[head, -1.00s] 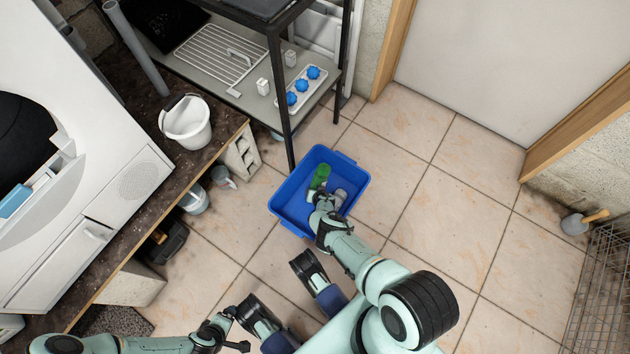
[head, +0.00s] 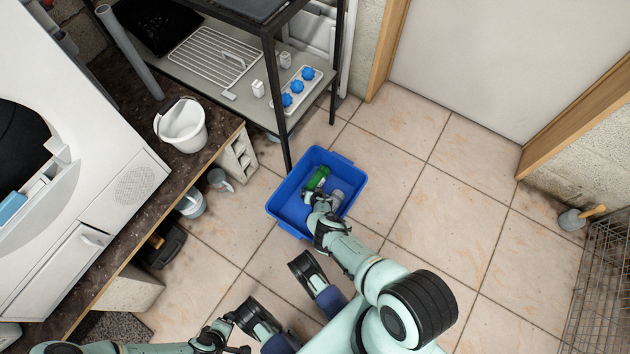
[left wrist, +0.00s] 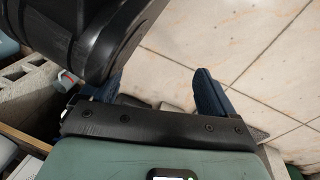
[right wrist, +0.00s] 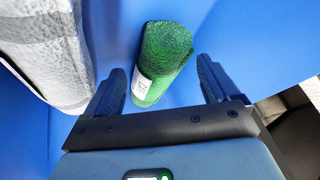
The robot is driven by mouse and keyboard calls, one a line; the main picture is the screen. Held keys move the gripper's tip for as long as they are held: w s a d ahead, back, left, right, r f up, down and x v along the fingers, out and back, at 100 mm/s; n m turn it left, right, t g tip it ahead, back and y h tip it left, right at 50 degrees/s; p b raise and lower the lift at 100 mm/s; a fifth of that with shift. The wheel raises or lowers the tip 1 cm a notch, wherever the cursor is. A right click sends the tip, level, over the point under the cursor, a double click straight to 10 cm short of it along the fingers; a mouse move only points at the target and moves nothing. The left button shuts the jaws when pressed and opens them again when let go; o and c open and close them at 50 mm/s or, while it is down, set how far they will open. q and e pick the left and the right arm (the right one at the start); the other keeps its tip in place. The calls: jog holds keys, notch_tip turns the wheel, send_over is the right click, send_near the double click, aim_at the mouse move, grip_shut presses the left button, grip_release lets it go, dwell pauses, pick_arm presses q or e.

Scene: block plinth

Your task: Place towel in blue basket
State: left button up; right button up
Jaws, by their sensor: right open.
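The blue basket (head: 285,213) stands on the tiled floor. A green rolled towel (head: 317,178) with a white label lies inside it; the towel also shows in the right wrist view (right wrist: 160,60). A grey rolled item (head: 337,197), likely another towel, lies in the basket too and shows at the left of the right wrist view (right wrist: 45,50). My right gripper (right wrist: 160,80) is open over the basket, its fingers on either side of the green towel and apart from it. My left gripper (left wrist: 157,88) is open and empty, away from the basket.
A black-framed rack (head: 277,100) stands just behind the basket. A wire cage (head: 605,280) and a scoop (head: 575,218) are at far right. The tiles right of the basket are clear.

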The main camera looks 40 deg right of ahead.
jog(key=shift+s+a+r+p, duration=0.1)
jog(key=shift+s+r+p, duration=0.1)
jog(key=shift+r+p, duration=0.75)
pick_arm(q)
notch_tip(320, 180, up, 7)
jog(key=w+d+p, duration=0.2)
jog(key=d+p, duration=0.1)
jog(key=s+d+r+m+g+h+p, duration=0.1)
jog(key=s+d+r+g+p, duration=0.1)
jog(key=s+r+p, duration=0.3)
jog(key=shift+s+d+r+h, duration=0.4)
jog(key=shift+s+d+r, duration=0.15)
jog(key=shift+s, duration=1.4)
pick_arm(e)
jog(key=v, duration=1.1)
jog(key=shift+s+f, duration=0.1)
jog(key=shift+f, duration=0.05)
